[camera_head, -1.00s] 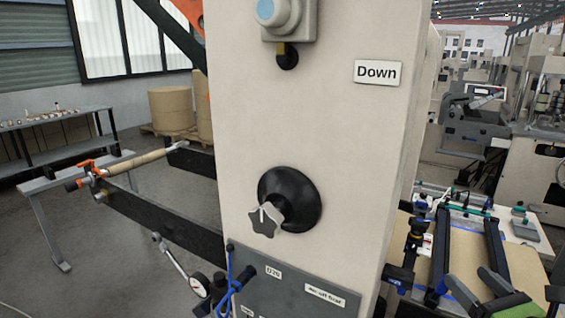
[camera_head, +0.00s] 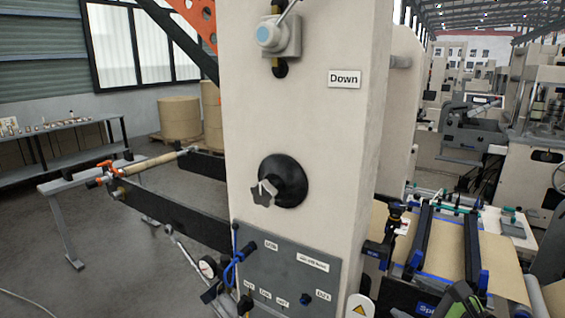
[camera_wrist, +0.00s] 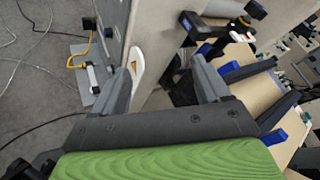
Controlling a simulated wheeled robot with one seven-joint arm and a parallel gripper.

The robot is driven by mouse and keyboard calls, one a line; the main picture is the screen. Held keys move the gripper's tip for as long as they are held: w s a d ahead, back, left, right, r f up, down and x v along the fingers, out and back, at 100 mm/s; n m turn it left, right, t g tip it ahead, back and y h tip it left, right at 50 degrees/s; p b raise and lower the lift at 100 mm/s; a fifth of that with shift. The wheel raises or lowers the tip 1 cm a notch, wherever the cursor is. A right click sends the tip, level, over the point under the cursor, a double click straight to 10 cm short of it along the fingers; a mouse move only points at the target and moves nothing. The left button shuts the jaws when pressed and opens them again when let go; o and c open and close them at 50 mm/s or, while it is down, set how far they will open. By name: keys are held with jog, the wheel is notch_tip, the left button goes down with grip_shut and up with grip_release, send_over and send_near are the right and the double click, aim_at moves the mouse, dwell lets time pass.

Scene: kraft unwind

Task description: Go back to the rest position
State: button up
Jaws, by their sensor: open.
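My gripper (camera_wrist: 165,85) shows in the wrist view with its two grey fingers spread apart and nothing between them. Beyond the fingers are the edge of the beige machine column and a white rounded part (camera_wrist: 143,55). In the head view, a small part of my arm shows at the bottom right, near the blue-clamped rollers. The beige column (camera_head: 300,120) stands in the middle with a black knob (camera_head: 283,181), a grey switch box (camera_head: 279,37) with a blue button, and a "Down" label (camera_head: 344,79). My gripper touches none of these in view.
A grey control panel (camera_head: 290,270) with a blue cable is low on the column. Black rails and a roller (camera_head: 150,163) reach out left. A bench (camera_head: 60,140) and paper rolls (camera_head: 180,118) stand behind. Brown web (camera_head: 500,262) runs at right. Cables (camera_wrist: 40,65) lie on the floor.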

jog(key=s+a+f+n+g+h, duration=0.1)
jog(key=s+a+n+g, duration=0.2)
jog(key=a+n, duration=0.4)
jog(key=s+a+f+n+g, duration=0.2)
jog(key=a+n+g, duration=0.1)
jog(key=a+n, duration=0.4)
jog(key=s+r+n+g+h, duration=0.1)
jog(key=s+r+n+h, duration=0.1)
jog(key=s+n, duration=0.9)
jog(key=s+h, duration=0.1)
jog(key=s, duration=0.2)
jog(key=shift+a+r+n+g+h, duration=0.25)
jog(key=shift+r+n+g+h, duration=0.05)
jog(key=shift+n+h, duration=0.1)
